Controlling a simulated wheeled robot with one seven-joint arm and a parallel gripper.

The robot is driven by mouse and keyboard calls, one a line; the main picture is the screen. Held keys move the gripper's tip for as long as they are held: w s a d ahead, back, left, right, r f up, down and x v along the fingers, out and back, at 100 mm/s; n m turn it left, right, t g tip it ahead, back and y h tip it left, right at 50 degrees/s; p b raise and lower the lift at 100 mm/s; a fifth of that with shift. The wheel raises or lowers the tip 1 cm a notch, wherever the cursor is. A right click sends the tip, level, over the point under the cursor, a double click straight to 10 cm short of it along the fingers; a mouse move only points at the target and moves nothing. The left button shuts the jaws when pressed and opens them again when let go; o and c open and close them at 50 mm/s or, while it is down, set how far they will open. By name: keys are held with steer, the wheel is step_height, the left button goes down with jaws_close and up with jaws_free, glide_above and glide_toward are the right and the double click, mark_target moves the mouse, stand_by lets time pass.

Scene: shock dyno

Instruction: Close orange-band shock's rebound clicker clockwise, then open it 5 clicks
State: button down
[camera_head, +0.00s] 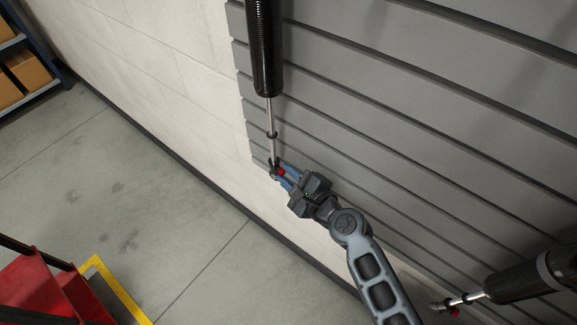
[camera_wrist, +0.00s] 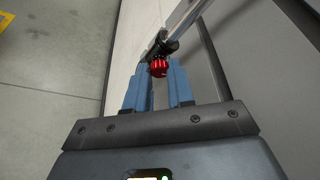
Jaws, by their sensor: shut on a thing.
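A black shock (camera_head: 265,50) hangs at the top middle of the head view, its chrome shaft (camera_head: 271,118) pointing down to a dark end eye. A red ribbed clicker knob (camera_head: 281,172) sits at that lower end. In the wrist view the red knob (camera_wrist: 159,68) is between the tips of my gripper's blue fingers (camera_wrist: 158,72), with the chrome shaft (camera_wrist: 186,20) running up to the right. My gripper (camera_head: 279,176) is shut on the knob. No orange band is visible on this shock in these views.
A second black shock (camera_head: 522,277) with a grey band and a red knob (camera_head: 454,312) is at the lower right. Grey slatted panel (camera_head: 400,100) lies behind both. A red stepped object (camera_head: 40,290) and yellow floor marking (camera_head: 112,290) are lower left; shelves with boxes (camera_head: 28,70) upper left.

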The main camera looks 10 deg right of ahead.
steer(key=shift+m+g+p, duration=0.3)
steer(key=shift+m+p, duration=0.3)
steer(key=shift+p, duration=0.15)
steer(key=c, duration=1)
jaws_free()
steer(key=shift+o, duration=0.2)
steer(key=v, duration=0.7)
steer(key=shift+s+d, duration=0.2)
steer(key=shift+d, duration=0.15)
steer(key=shift+r, duration=0.15)
